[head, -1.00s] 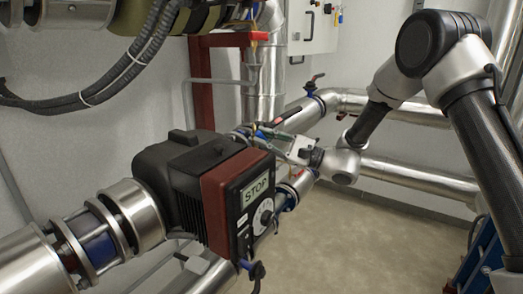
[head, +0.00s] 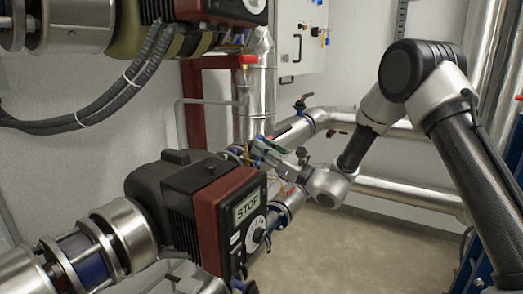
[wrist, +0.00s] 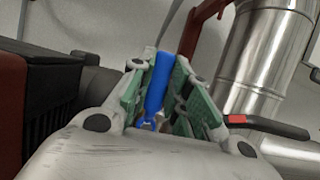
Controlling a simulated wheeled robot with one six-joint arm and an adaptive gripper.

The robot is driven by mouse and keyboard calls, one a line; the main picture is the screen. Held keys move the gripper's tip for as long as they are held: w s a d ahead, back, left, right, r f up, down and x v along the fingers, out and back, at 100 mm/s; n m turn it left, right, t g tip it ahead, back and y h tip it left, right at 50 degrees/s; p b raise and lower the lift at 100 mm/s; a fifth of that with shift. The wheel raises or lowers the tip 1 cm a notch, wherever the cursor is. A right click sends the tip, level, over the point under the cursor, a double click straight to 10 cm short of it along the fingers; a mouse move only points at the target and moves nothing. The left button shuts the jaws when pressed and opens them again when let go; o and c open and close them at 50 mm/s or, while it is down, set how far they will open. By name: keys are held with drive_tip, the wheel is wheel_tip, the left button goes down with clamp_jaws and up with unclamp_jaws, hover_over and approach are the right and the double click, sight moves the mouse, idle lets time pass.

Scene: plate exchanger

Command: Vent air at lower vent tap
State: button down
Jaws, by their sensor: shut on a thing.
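My gripper (head: 259,150) is beside the pipework behind the grey pump, in the middle of the head view. In the wrist view its green-padded fingers (wrist: 159,92) are closed around a blue lever (wrist: 158,84). The lever stands up between the pads, slightly tilted. It appears to be the handle of the lower vent tap. The tap's body is mostly hidden behind the fingers and the wrist housing. The head view is too small to show the lever's exact angle.
A red post (head: 193,105) stands behind. Floor at lower right is clear.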

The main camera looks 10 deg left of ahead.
drive_tip(key=shift+w+d+m, duration=0.1)
drive_tip(key=shift+w+m, duration=0.05)
drive_tip(key=shift+m, duration=0.25)
drive_tip(key=c, duration=1.3)
unclamp_jaws()
drive_tip(key=shift+c, duration=0.2)
drive_tip(key=v, duration=1.2)
